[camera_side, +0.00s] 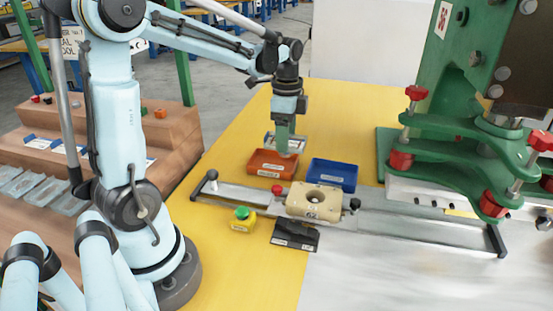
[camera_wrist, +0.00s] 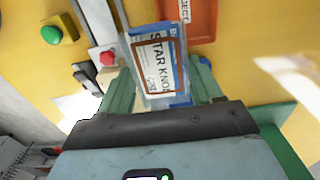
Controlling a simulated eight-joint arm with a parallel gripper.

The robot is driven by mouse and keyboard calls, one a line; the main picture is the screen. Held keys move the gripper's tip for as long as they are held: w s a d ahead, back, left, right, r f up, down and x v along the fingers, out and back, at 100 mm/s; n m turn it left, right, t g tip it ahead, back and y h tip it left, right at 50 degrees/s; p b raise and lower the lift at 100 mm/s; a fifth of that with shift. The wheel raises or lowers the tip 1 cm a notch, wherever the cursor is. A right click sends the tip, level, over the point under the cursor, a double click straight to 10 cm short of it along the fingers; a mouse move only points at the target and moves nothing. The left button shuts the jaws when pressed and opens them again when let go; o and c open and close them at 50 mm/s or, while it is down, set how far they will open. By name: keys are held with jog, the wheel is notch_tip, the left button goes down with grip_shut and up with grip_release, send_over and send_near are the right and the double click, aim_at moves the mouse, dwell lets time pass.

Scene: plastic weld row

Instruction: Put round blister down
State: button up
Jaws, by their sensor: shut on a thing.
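My gripper (camera_side: 287,150) is shut on a clear blister pack (camera_side: 293,143) and holds it above the back of the orange-red bin (camera_side: 265,170). In the wrist view the pack (camera_wrist: 152,62) lies between the green fingertips of my gripper (camera_wrist: 160,92). Its printed card reads "STAR KNO", with the rest cut off. The pack's outline looks long rather than round there, and I cannot make out a round bubble. The bin (camera_wrist: 203,25) shows behind the pack, its label partly reading "JECT".
A blue bin (camera_side: 333,181) stands right of the orange-red one. A green press (camera_side: 450,145) stands at right.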

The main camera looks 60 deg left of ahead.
jog(key=shift+w+a+f, duration=0.1)
jog(key=shift+a+f, duration=1.05)
jog(key=shift+f, duration=0.2)
jog(key=shift+s+a+f, duration=0.1)
jog(key=shift+a+f, duration=1)
jog(key=shift+f, duration=0.25)
jog(key=shift+w+a+f, duration=0.1)
jog(key=shift+a+f, duration=1.05)
jog(key=shift+f, duration=0.2)
jog(key=shift+f, duration=0.2)
jog(key=o, duration=0.9)
jog(key=shift+c, duration=0.2)
jog(key=shift+r, duration=0.15)
